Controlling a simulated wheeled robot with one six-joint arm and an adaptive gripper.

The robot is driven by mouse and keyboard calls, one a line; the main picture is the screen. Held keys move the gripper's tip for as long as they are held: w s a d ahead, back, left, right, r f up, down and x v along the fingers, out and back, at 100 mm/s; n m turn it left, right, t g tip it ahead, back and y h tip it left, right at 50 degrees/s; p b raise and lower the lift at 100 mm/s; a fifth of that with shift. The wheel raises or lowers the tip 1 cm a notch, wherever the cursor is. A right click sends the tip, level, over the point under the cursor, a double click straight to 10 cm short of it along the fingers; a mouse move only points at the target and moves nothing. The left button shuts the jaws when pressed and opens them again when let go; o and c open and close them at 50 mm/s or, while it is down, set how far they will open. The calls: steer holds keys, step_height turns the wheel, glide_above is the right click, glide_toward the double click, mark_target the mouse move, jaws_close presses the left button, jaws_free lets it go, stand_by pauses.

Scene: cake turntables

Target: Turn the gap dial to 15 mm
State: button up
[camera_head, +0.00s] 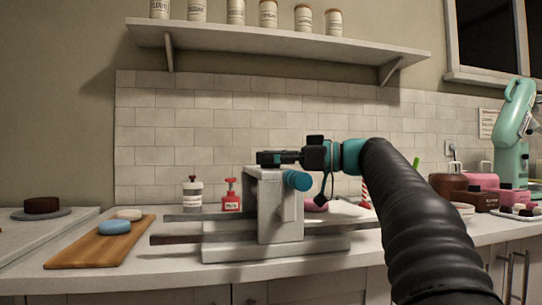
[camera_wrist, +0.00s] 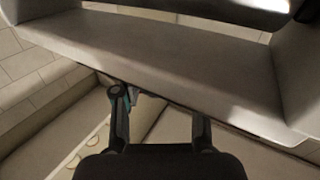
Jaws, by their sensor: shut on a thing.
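The grey machine (camera_head: 280,220) stands on the counter in the head view. A teal round knob (camera_head: 297,181) sticks out near the top of its upright block, and I take it for the gap dial. No scale or number can be read. My gripper (camera_head: 268,158) lies level at the top of the block, pointing left, just above the teal knob in the picture. In the wrist view my gripper's two fingers (camera_wrist: 160,115) stand apart, their tips running up to the edge of a large grey surface (camera_wrist: 160,55). What they hold is hidden.
A wooden board (camera_head: 85,252) with small round cakes lies at the left. A white-bodied bottle (camera_head: 192,195) and a red bottle (camera_head: 231,203) stand behind the machine. A teal mixer (camera_head: 515,130) is at the far right. A shelf (camera_head: 290,42) hangs above.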

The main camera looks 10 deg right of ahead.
steer(key=n+g, duration=0.1)
steer(key=g+y+p, duration=0.1)
steer(key=n+g+p, duration=0.1)
steer(key=shift+w+r+n+g+y, duration=0.1)
steer(key=shift+r+n+g+y, duration=0.2)
steer(key=shift+g, duration=0.1)
steer(key=shift+f+n+g+p, duration=0.2)
steer(key=shift+n+g+p, duration=0.35)
steer(key=shift+g, duration=0.25)
steer(key=o, duration=1.2)
steer(key=shift+f, duration=0.1)
steer(key=shift+c, duration=0.2)
steer(key=shift+d, duration=0.15)
steer(key=s+d, duration=0.2)
steer(key=d, duration=0.9)
steer(key=shift+s+d, duration=0.25)
steer(key=shift+d, duration=0.05)
